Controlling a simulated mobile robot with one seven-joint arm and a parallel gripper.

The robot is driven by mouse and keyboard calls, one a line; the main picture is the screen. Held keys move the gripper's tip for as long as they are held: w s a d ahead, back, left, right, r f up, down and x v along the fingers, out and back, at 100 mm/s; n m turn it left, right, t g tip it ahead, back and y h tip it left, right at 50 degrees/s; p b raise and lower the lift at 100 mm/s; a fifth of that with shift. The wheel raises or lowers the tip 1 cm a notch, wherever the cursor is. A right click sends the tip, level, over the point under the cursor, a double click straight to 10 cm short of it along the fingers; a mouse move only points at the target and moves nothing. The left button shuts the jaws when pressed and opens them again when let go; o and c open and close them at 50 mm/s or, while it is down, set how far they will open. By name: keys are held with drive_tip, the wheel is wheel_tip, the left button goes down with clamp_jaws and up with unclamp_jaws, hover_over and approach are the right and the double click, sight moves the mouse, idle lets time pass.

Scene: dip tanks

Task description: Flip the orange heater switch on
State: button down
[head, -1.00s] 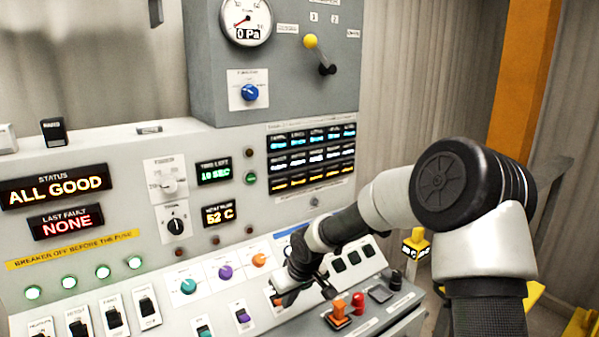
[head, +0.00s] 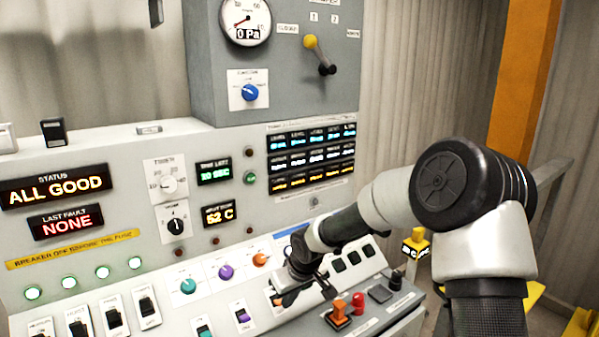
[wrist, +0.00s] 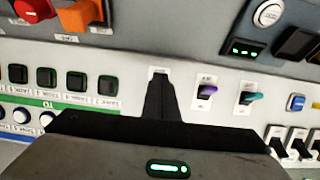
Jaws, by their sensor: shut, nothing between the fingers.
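A small orange switch (head: 277,300) sits on a white plate on the sloped panel, below the orange knob (head: 260,260) and right of the purple switch (head: 242,314). My gripper (head: 287,298) is shut and empty, with its tips down at this switch and partly covering it in the head view. In the wrist view my gripper (wrist: 160,78) points at a white plate beside the purple switch (wrist: 206,92) and covers most of that plate. The orange switch's lever is hidden there, so I cannot tell its position or whether the tips touch it.
A teal switch (head: 204,328) stands left of the purple one. Several black buttons (head: 353,257) lie to the right. A larger orange block (head: 338,312) and a red button (head: 358,302) stand on the front ledge close to my gripper. The status display (head: 55,186) reads ALL GOOD.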

drive_tip(key=shift+f, duration=0.15)
drive_tip(key=shift+f+b, duration=1.2)
drive_tip(key=shift+f, duration=0.2)
drive_tip(key=shift+f, duration=0.1)
drive_tip(key=shift+w+a, duration=0.2)
drive_tip(key=shift+w, duration=0.1)
drive_tip(key=shift+w+a+r, duration=0.15)
drive_tip(key=shift+w+r, duration=0.05)
drive_tip(key=shift+w+a+r, duration=0.2)
drive_tip(key=shift+w+a, duration=0.15)
drive_tip(key=shift+w, duration=0.2)
drive_tip(key=shift+s+d+r+p, duration=0.5)
drive_tip(key=shift+s+d+p, duration=0.05)
drive_tip(key=shift+s, duration=0.3)
drive_tip(key=shift+s+d+r+p, duration=0.45)
drive_tip(key=shift+s+d+p, duration=0.1)
drive_tip(key=shift+s, duration=0.25)
